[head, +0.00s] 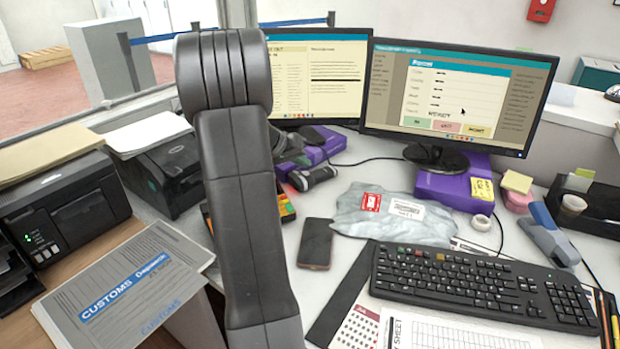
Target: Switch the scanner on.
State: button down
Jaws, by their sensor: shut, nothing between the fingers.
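My arm rises through the middle of the head view and hides part of the counter. Dark grey parts beyond it, right of the arm, look like my wrist and gripper (312,178), small and partly hidden; the gripper is shut and empty near the left purple box. I cannot tell for sure which device is the scanner. A black machine (165,178) with a pale sheet on top stands left of my arm. A larger black machine (68,210) with a button panel and a small green light stands at the far left. My gripper is apart from both.
A keypad device with coloured keys (286,208) is partly behind my arm. A phone (316,244), a grey parcel bag (390,215), a keyboard (480,285) and a grey-blue tool (548,236) lie rightward. Two monitors (455,95) stand behind. A customs folder (125,290) lies front left.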

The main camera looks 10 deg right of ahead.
aim_at(302, 174)
jog(key=shift+r, duration=0.15)
notch_tip(302, 174, up, 6)
jog(key=p, duration=0.2)
jog(key=shift+p, duration=0.3)
dwell(0.3)
